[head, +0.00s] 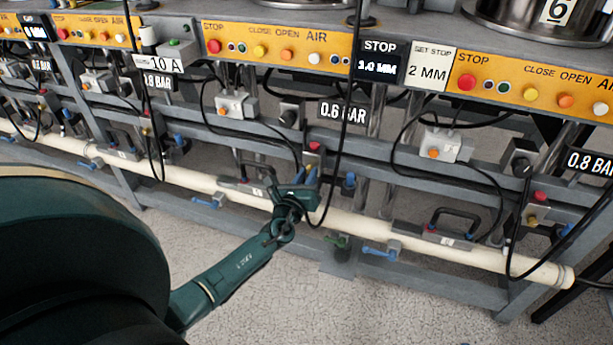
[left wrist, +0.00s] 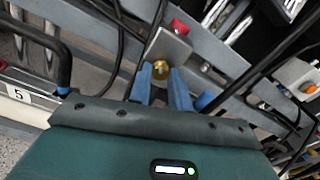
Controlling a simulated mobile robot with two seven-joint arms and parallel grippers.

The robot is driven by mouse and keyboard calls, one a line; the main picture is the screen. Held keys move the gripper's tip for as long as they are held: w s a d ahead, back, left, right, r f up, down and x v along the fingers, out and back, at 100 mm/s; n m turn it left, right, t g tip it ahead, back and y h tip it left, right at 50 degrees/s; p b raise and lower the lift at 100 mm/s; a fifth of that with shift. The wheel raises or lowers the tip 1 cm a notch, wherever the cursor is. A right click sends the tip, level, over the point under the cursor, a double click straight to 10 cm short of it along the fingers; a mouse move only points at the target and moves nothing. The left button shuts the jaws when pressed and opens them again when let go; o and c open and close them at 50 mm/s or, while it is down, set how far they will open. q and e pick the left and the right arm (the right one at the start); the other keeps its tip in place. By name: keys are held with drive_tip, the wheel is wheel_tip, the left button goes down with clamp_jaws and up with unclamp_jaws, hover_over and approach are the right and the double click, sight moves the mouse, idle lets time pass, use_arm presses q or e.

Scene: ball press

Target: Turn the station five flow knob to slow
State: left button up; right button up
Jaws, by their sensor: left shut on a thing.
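The flow knob of station five is a small brass knob (left wrist: 161,68) below a red button (left wrist: 180,27) on a grey bracket, seen in the left wrist view. A plate marked 5 (left wrist: 18,95) shows to its left. My left gripper (head: 304,177) reaches the rail below the 0.6 BAR sign (head: 343,112) in the head view. Its blue fingers (left wrist: 160,76) are shut on the brass knob, one on each side. I cannot read the knob's setting. My right gripper is not in view.
A cream pipe (head: 360,228) with blue valve handles (head: 380,252) runs along the bench front. Black cables (head: 345,90) hang close to my gripper. A similar brass knob (head: 532,219) is at the right station. The floor (head: 270,300) in front is clear.

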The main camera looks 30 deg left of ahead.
use_arm(q)
clamp_jaws()
drive_tip(key=shift+f+n+b, duration=0.1)
drive_tip(key=shift+n+b, duration=0.25)
drive_tip(key=shift+n, duration=0.05)
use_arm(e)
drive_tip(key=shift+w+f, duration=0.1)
use_arm(q)
drive_tip(key=n+b, duration=0.5)
drive_tip(key=n, duration=1.4)
drive_tip(key=shift+r+b, duration=0.2)
drive_tip(key=shift+b, duration=0.1)
drive_tip(key=shift+n, duration=0.6)
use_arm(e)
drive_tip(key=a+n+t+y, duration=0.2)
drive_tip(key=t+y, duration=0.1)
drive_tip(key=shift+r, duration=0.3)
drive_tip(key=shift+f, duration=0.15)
